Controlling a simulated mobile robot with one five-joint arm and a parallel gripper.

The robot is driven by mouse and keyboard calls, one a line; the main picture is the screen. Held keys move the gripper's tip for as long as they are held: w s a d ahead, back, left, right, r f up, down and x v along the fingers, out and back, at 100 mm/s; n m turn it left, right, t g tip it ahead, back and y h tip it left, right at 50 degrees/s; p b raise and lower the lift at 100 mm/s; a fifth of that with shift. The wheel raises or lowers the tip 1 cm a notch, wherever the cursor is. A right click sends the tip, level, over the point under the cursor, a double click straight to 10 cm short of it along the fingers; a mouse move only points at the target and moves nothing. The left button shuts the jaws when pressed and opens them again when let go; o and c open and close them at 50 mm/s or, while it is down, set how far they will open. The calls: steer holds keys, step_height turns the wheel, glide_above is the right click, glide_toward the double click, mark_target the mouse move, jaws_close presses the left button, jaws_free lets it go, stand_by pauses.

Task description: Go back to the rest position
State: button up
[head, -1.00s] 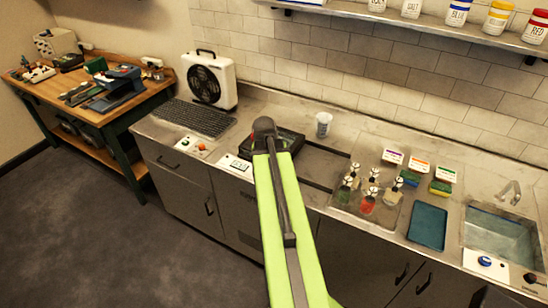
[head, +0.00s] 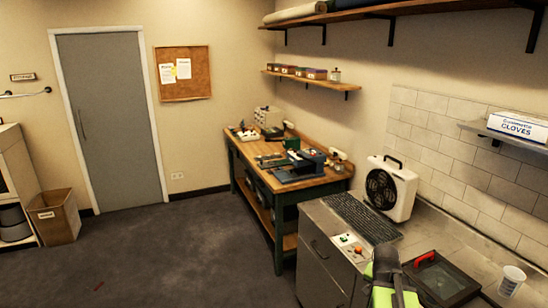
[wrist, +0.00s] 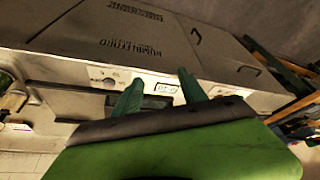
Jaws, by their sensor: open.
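My gripper (wrist: 160,90) shows in the wrist view, with its two green fingers apart and nothing between them. Behind the fingers are a pale control strip with a knob and a small display (wrist: 166,88), and grey cabinet fronts (wrist: 150,45). In the head view my green arm is at the bottom right, in front of the steel counter (head: 430,235). The fingertips cannot be made out there.
A wooden workbench (head: 265,150) is behind. A cardboard box (head: 55,216) stands left. The floor (head: 160,255) is mostly clear.

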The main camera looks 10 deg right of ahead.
steer(key=w+a+f+n+y+b, duration=0.1)
steer(key=w+a+f+n+b, duration=0.15)
steer(key=a, duration=0.55)
steer(key=w+a+f+n+b, duration=0.1)
steer(key=a+f, duration=0.2)
steer(key=a, duration=0.4)
steer(key=s+a+f+n+g+y, duration=0.1)
steer(key=s+a+n, duration=0.2)
steer(key=a, duration=0.4)
steer(key=s+a+f+n+g+y+b, duration=0.1)
steer(key=s+a+f+n+g, duration=0.1)
steer(key=a, duration=0.5)
steer(key=shift+s+n, duration=0.45)
steer(key=shift+s, duration=0.25)
steer(key=shift+d, duration=0.1)
